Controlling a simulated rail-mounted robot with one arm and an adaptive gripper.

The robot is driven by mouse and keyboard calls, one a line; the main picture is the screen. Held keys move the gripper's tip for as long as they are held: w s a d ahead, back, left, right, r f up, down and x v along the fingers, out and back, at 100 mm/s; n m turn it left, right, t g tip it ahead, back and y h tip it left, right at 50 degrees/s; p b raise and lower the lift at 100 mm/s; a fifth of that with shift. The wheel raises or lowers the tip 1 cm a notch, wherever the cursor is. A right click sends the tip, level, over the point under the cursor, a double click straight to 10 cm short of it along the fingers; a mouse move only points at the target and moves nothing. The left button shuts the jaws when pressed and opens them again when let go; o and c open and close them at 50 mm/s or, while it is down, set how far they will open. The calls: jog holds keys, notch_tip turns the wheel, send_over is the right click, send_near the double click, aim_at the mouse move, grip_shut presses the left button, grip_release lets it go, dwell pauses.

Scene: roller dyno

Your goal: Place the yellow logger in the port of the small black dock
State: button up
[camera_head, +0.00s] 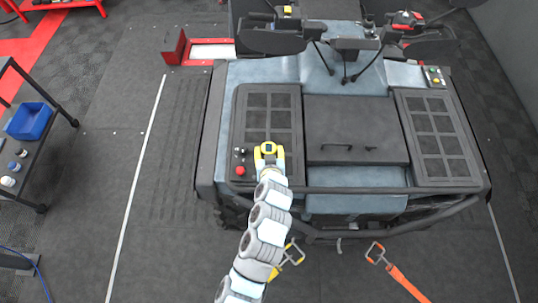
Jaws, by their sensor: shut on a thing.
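My gripper (268,163) is at the end of my arm, over the left dark grid panel of the vehicle. It is shut on a yellow piece with a dark face, which looks like the yellow logger (269,149). The fingers are too small to make out clearly. Just left of it, a small black item (239,152) sits on the panel above a red knob (240,171). I cannot tell whether this black item is the small black dock, and no port shows clearly.
The vehicle's flat lid (355,130) with a handle is right of my gripper, and another grid panel (436,135) lies further right. Dark bars (390,190) run along the near edge. A cart with a blue bin (29,121) stands far left.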

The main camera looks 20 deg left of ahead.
jog(key=shift+s+d+f+p, duration=0.1)
jog(key=shift+f+p, duration=0.45)
jog(key=shift+f, duration=1.1)
jog(key=shift+f, duration=0.15)
jog(key=o, duration=1.2)
jog(key=shift+s+r, duration=0.1)
jog(key=shift+r, duration=0.1)
jog(key=b+v, duration=0.2)
jog(key=v, duration=0.8)
jog(key=shift+s+d+f, duration=0.1)
jog(key=shift+s, duration=0.15)
jog(key=shift+b+v, duration=0.35)
jog(key=shift+v, duration=0.4)
jog(key=shift+w, duration=0.1)
